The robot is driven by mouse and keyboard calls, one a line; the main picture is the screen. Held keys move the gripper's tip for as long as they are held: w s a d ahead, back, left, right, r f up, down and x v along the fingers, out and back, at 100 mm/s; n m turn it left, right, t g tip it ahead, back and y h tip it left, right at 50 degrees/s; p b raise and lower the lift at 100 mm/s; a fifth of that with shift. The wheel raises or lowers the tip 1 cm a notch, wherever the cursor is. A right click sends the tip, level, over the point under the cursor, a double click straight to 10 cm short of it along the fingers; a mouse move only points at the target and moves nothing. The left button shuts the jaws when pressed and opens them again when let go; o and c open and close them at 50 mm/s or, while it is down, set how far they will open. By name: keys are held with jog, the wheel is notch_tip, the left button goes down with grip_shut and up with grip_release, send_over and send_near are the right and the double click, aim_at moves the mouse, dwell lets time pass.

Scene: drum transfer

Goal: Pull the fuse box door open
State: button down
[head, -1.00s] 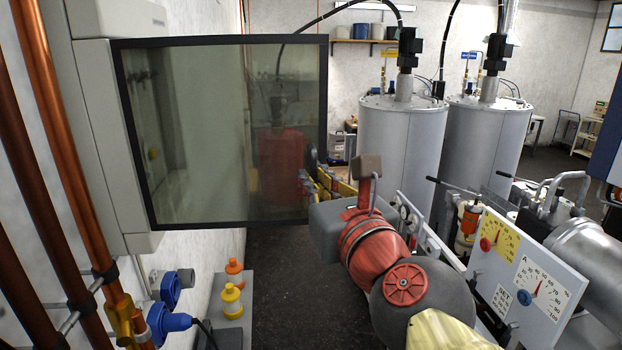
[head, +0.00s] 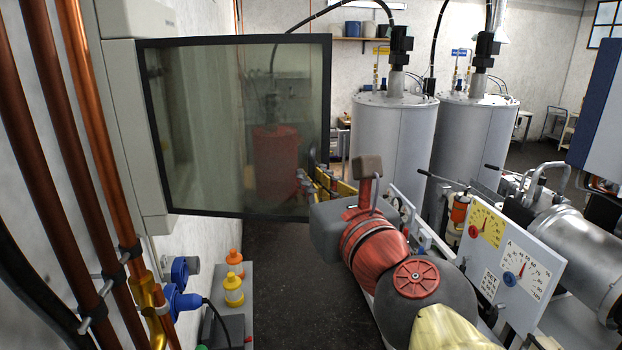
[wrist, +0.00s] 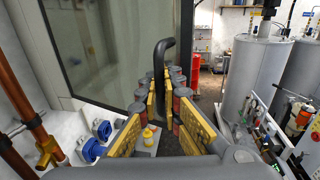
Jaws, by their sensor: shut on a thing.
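The fuse box (head: 118,110) is a pale grey cabinet on the left wall in the head view. Its door (head: 225,130), a dark-framed glass panel, stands swung well out from the wall. The door also shows at the upper left of the wrist view (wrist: 95,45). My gripper (wrist: 160,95) has yellow-padded fingers on both sides of a black, bent handle (wrist: 160,60) and is shut on it. In the head view my gripper (head: 318,185) is at the door's free edge, with its fingertips partly behind the glass.
Copper pipes (head: 95,150) run along the left wall. Blue sockets (head: 180,300) and a grey box with yellow and orange bottles (head: 233,290) sit below the door. A gauge panel (head: 510,255) and machinery stand close right of my arm. Two tall drums (head: 392,140) stand behind.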

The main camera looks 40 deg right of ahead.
jog(key=shift+s+a, duration=0.1)
jog(key=shift+a, duration=0.05)
dwell(0.3)
jog(key=c, duration=2)
grip_release()
jog(key=shift+r, duration=0.1)
